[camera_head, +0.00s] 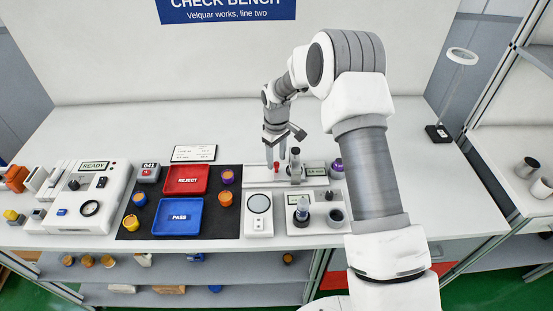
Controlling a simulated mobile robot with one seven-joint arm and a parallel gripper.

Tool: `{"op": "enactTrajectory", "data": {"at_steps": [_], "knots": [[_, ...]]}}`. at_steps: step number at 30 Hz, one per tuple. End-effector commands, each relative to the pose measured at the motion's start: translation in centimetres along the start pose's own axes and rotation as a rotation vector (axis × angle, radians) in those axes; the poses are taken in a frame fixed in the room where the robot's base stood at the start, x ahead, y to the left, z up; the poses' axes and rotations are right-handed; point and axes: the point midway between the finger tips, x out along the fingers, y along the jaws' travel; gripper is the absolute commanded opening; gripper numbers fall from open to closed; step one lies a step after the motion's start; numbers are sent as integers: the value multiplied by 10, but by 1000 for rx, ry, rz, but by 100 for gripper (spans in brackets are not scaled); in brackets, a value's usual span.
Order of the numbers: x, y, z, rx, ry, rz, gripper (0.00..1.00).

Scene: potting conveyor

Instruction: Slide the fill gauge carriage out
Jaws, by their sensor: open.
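The fill gauge appears to be the white unit (264,173) at the back of the instrument group, with a small green-lit display (315,171). A grey upright part with a dark top (295,163) stands on it, probably the carriage; its exact outline is too small to tell. My gripper (276,160) points down just left of this upright part, fingers apart and empty. The fingertips are close above the white unit; I cannot tell whether they touch it. My forearm passes in front of the bench to the right of the gauge.
A white unit with a round dial (259,203) and a unit with a clear-and-dark cylinder (302,209) stand in front. A purple-topped item (337,164) is right of the display. Red (187,171) and blue (160,218) trays lie left. The bench behind is mostly clear.

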Motion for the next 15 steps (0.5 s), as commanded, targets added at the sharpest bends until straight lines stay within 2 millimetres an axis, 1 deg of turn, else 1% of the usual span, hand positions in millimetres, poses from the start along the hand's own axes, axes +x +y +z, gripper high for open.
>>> {"op": "enactTrajectory", "data": {"at_steps": [4, 13, 14, 15], "knots": [[11, 0, 0, 0, 0, 0, 55], [13, 0, 0, 0, 1, 1, 55], [13, 0, 0, 0, 1, 1, 51], [13, 0, 0, 0, 1, 1, 44]]}}
